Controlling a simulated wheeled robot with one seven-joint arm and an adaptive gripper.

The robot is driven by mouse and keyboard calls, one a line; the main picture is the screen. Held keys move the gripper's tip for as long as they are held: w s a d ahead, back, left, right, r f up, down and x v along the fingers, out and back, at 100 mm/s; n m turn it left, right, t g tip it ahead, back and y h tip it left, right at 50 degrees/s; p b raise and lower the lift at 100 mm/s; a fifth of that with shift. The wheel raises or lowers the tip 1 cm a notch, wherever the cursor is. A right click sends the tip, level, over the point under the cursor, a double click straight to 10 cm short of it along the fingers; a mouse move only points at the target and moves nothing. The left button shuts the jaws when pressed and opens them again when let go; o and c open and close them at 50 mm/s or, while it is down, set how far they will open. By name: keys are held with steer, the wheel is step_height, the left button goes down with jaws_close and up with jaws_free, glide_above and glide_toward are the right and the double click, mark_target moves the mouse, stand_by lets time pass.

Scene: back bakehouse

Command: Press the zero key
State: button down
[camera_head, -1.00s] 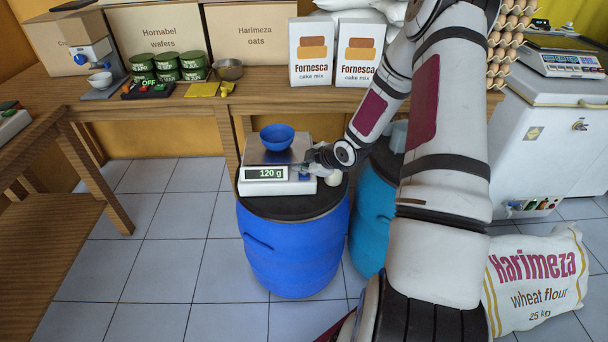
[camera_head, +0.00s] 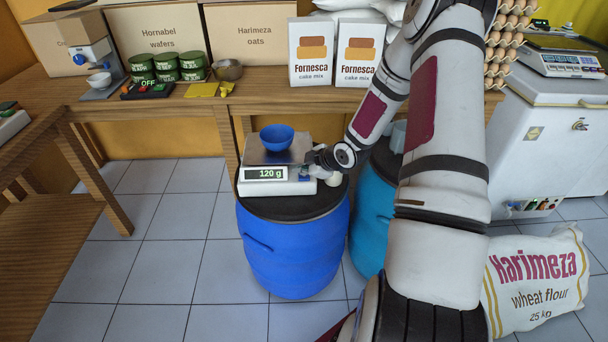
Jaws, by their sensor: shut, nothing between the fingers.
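The scale (camera_head: 258,188) stands on the lid of a blue barrel, with a lit display (camera_head: 265,174) reading 120 g. A blue bowl (camera_head: 277,137) sits on its metal plate. I cannot make out the zero key; my gripper covers part of the panel's right end. I cannot tell whether the fingertips touch the panel.
The blue barrel (camera_head: 293,250) stands on the tiled floor before a wooden counter (camera_head: 180,109). A small pale item (camera_head: 334,179) is right of the scale. A teal barrel (camera_head: 369,220) stands close behind my arm. A flour sack (camera_head: 537,280) lies at the right.

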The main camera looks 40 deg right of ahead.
mark_target(302, 177)
steer(key=shift+r+p, duration=0.75)
steer(key=shift+r, duration=0.15)
step_height(302, 177, up, 5)
steer(key=p, duration=0.4)
stand_by(0.7)
